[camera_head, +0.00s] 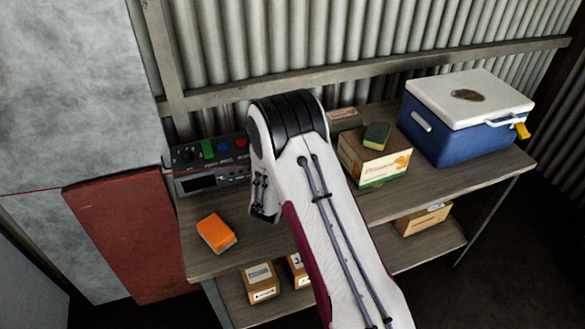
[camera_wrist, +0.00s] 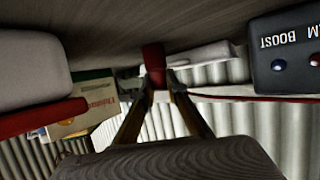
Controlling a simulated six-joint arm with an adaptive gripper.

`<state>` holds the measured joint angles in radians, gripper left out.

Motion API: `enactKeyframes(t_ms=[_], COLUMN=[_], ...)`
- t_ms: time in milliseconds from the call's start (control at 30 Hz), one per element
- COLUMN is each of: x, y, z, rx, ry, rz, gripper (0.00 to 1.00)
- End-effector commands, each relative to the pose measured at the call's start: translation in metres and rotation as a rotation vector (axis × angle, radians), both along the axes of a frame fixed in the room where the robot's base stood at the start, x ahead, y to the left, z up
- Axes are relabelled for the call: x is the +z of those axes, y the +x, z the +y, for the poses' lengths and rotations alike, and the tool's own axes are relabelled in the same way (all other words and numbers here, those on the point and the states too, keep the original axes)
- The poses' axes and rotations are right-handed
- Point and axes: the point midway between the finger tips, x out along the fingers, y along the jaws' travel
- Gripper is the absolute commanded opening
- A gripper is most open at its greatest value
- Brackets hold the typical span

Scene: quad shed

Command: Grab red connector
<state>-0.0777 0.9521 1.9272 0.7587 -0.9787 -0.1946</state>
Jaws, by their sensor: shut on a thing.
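The red connector (camera_wrist: 153,60) is between my fingertips in the wrist view, which is upside down. My gripper (camera_wrist: 160,80) is shut on it. The connector's far end is close to the grey bench surface; I cannot tell if it touches. A thin red cable (camera_wrist: 245,97) runs off to the right from near the fingers. In the head view my arm hides the gripper and the connector.
A dark control box (camera_head: 213,168) with a green piece and blue and red knobs stands left of my arm; it also shows in the wrist view (camera_wrist: 285,60). An orange block (camera_head: 216,233), a carton (camera_head: 373,160) with a green sponge, and a blue cooler (camera_head: 460,135) share the bench (camera_head: 440,185).

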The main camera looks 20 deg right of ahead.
Motion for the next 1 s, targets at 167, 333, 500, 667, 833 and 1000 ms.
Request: enactKeyframes(t_ms=[167, 333, 500, 667, 833, 1000], x=[0.009, 0.025, 0.045, 0.065, 0.083, 0.094], y=[0.000, 0.000, 0.001, 0.000, 0.000, 0.000], z=[0.000, 0.000, 0.000, 0.000, 0.000, 0.000], rx=[0.000, -0.001, 0.000, 0.000, -0.001, 0.001], ry=[0.000, 0.000, 0.002, 0.001, 0.000, 0.001], rz=[-0.001, -0.003, -0.003, -0.003, -0.003, -0.002], gripper=[0.00, 0.00, 0.00, 0.00, 0.00, 0.00])
